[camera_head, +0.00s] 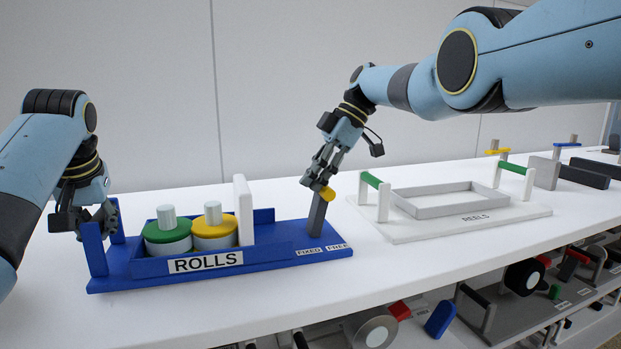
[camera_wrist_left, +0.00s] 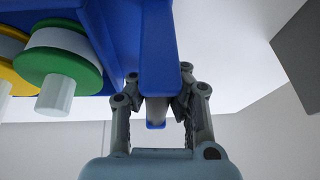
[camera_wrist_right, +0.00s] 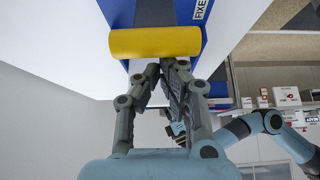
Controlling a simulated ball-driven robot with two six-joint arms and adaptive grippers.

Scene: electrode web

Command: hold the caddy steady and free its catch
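The blue caddy (camera_head: 190,275), labelled ROLLS, stands on the white counter. It holds a green roll (camera_head: 166,238) and a yellow roll (camera_head: 215,234) on pale spindles. My left gripper (camera_head: 84,222) is at the blue handle (camera_wrist_left: 165,55) at its left end, fingers on either side of it; the gripper hides part of it. The catch is a grey lever (camera_head: 317,215) with a yellow grip (camera_wrist_right: 155,42), standing nearer the FIXED label (camera_head: 308,251) than the FREE label (camera_head: 336,246). My right gripper (camera_wrist_right: 161,66) has its fingertips together beside the yellow grip, not around it; contact is unclear.
A white REELS tray (camera_head: 410,233) with a grey frame and green handles stands to the right. More grey pieces (camera_head: 583,176) lie farther right. A lower shelf (camera_head: 515,320) holds several reels and parts. The counter in front of the caddy is clear.

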